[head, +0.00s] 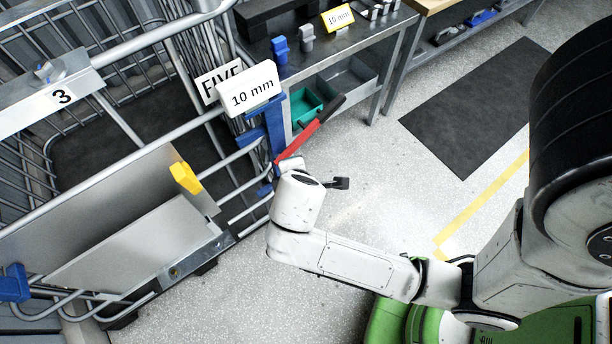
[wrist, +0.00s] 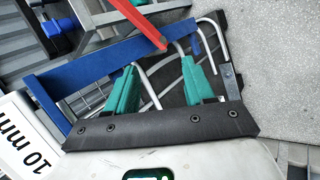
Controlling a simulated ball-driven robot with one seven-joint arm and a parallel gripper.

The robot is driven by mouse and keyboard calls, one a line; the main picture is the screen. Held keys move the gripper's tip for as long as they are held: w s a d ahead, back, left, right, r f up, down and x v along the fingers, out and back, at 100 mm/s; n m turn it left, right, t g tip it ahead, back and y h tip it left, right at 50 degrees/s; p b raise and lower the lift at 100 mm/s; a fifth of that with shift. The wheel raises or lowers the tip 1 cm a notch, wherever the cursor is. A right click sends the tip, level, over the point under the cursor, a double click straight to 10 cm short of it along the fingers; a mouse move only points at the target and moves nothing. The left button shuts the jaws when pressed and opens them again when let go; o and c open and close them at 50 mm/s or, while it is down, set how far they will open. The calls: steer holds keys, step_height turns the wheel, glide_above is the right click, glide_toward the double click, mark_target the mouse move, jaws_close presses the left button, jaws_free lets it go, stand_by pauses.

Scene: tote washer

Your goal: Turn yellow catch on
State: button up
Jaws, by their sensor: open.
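The yellow catch (head: 185,177) is a small block on the upper edge of a grey metal panel (head: 130,240) on the wire cage, in the head view. It does not show in the wrist view. My gripper (wrist: 159,66) has two teal fingers, apart and with nothing seen held between them. In the head view the fingers are hidden behind my white wrist, which is to the right of the catch, beside the blue upright. Gripper and catch are clearly apart.
A blue upright (head: 275,135) and a red lever with a black grip (head: 300,140) are close to my wrist. A white "10 mm" sign (head: 250,90) is above. The wire cage (head: 150,40) fills the left. A workbench (head: 360,40) stands behind; speckled floor is open at right.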

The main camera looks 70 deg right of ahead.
steer(key=s+m+y, duration=0.1)
steer(key=s+m+g+y+p, duration=0.1)
steer(key=s+m, duration=0.1)
steer(key=shift+s+a+f+m, duration=0.1)
steer(key=shift+a+f+m, duration=0.05)
steer(key=shift+a+m, duration=0.2)
steer(key=shift+c, duration=0.4)
